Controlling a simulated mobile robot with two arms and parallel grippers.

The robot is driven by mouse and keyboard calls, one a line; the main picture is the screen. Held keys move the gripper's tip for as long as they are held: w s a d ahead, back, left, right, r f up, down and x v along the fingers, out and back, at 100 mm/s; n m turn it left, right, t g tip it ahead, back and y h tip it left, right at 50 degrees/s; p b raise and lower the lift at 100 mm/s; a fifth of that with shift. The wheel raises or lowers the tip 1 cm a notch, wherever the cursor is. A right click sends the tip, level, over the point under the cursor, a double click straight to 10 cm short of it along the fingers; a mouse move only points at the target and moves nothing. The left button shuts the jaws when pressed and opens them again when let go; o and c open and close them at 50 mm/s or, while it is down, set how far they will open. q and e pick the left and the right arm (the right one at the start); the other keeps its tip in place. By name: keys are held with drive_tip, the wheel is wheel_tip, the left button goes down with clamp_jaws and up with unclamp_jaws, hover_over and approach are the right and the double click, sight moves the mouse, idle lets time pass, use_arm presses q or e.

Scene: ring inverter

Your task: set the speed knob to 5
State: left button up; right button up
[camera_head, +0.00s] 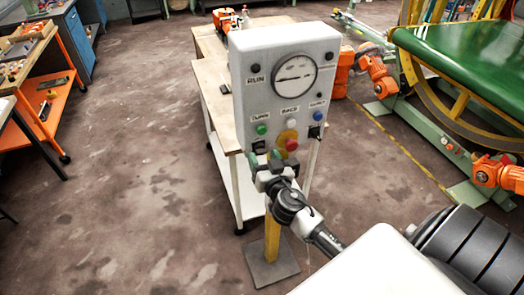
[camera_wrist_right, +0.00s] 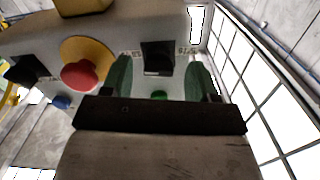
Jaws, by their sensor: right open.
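The white control panel (camera_head: 285,85) stands upright on a yellow post, with a round gauge (camera_head: 295,74) near its top. A black knob (camera_head: 258,146) is at its lower left and another (camera_head: 314,132) at its lower right. Labels are too small to read, so I cannot tell which control is the speed knob. My right gripper (camera_head: 266,160) is open in front of the lower left. In the right wrist view, the black knob (camera_wrist_right: 157,57) shows between its two green fingers, with no clear contact. My left gripper is not in view.
A red button on a yellow base (camera_head: 291,144) sits beside the right gripper. Green (camera_head: 261,129) and blue (camera_head: 317,116) buttons are above. A wooden-topped table (camera_head: 210,75) stands behind the panel. Open floor lies left; a green conveyor (camera_head: 460,55) is at right.

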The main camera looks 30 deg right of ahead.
drive_tip(key=shift+x, duration=0.8)
drive_tip(key=shift+s, duration=0.1)
drive_tip(key=c, duration=0.9)
drive_tip(key=shift+c, duration=0.2)
